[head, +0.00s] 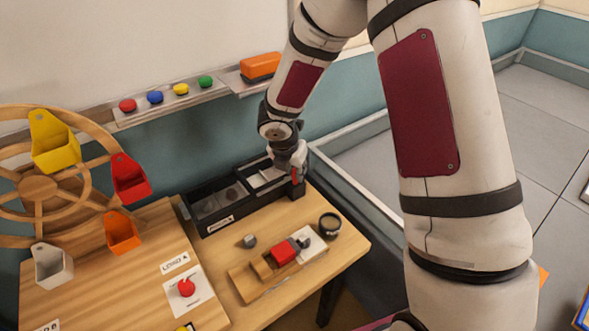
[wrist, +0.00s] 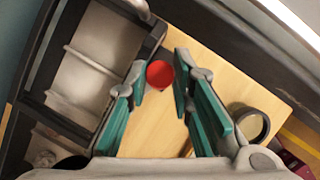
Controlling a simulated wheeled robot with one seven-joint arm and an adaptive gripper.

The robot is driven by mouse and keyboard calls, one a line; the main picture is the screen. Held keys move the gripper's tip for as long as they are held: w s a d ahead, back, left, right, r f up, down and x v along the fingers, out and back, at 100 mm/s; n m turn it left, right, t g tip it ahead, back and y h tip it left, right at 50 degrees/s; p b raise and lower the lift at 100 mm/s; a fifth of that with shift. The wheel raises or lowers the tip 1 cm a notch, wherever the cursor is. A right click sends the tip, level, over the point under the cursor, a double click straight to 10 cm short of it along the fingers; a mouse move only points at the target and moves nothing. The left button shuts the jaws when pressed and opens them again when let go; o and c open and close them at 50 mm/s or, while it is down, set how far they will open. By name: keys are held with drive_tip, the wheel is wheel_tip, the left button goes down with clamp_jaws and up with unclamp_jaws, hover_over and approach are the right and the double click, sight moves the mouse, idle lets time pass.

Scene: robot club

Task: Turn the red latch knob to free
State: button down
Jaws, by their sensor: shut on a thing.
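A red round knob (head: 187,287) stands on a white plate (head: 205,297) on the wooden bench, by the LOAD A label; the plate's small print is unreadable. My gripper (head: 296,178) is far from it, at the right end of the black tray. In the wrist view my gripper (wrist: 161,75) has its fingertips either side of a red round piece (wrist: 160,73) and is shut on it. Only a sliver of that piece shows in the head view. Its lower part is hidden there.
A wooden wheel (head: 40,190) with coloured bins stands at left. The black tray (head: 215,227) lies at the back. A wooden board (head: 247,286) with a red block (head: 284,252), a dark cup (head: 330,222) and a small grey piece (head: 249,240) lie in front. A shelf (head: 220,92) holds coloured buttons.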

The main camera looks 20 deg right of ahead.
drive_tip(key=n, duration=0.3)
drive_tip(key=shift+t+y, duration=0.4)
drive_tip(key=c, duration=1.4)
unclamp_jaws()
drive_tip(key=shift+r, duration=0.1)
drive_tip(key=v, duration=1.1)
drive_tip(key=shift+s+r, duration=0.15)
drive_tip(key=shift+r, duration=0.2)
